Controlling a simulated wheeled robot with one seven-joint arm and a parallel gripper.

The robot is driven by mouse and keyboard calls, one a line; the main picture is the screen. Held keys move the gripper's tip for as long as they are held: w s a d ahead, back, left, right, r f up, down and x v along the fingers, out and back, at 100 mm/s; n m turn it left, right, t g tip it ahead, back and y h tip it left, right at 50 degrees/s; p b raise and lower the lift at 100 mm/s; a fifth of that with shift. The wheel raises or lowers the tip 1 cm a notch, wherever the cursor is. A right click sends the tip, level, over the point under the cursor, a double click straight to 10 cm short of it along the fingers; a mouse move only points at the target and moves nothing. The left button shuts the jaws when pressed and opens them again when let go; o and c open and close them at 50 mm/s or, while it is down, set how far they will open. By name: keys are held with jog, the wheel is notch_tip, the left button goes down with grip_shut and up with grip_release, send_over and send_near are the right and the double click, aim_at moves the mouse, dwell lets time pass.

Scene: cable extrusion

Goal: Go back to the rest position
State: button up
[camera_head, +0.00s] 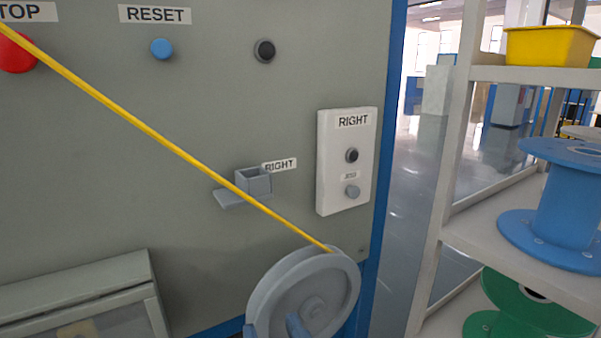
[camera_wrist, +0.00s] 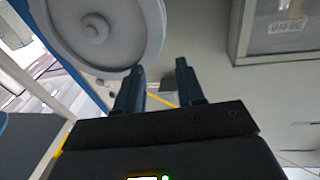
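My gripper (camera_wrist: 160,85) shows in the wrist view with its two dark fingers apart and nothing between them that I can see it holding. A grey reel (camera_wrist: 108,30) is close by on the upper left of that view; I cannot tell whether a finger touches it. The yellow cable (camera_wrist: 160,99) shows behind the fingers. There the yellow cable (camera_head: 150,132) runs taut from the upper left down to the top of the grey reel (camera_head: 305,295).
The grey machine panel (camera_head: 90,190) carries a red button (camera_head: 17,54), a blue button (camera_head: 162,49), a black button (camera_head: 264,51), a small holder (camera_head: 253,185) and a RIGHT control box (camera_head: 348,165). A shelf (camera_head: 470,225) with a blue spool (camera_head: 570,200), a green spool (camera_head: 525,310) and a yellow bin (camera_head: 550,45) stands at right.

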jog(key=s+d+f+g+h, duration=0.1)
jog(key=s+d+f+h, duration=0.1)
jog(key=s+d+f, duration=0.6)
jog(key=s+d+f+g+h, duration=0.1)
jog(key=s+d+f, duration=0.6)
jog(key=d, duration=0.4)
jog(key=s+d+r+m+g+h+p, duration=0.1)
jog(key=s+d+r+m+h, duration=0.15)
jog(key=s, duration=0.45)
jog(key=s+d+r+m+h, duration=0.1)
jog(key=s+d, duration=0.2)
jog(key=s, duration=0.3)
notch_tip(320, 180, up, 14)
jog(key=p, duration=1.4)
jog(key=shift+a, duration=0.3)
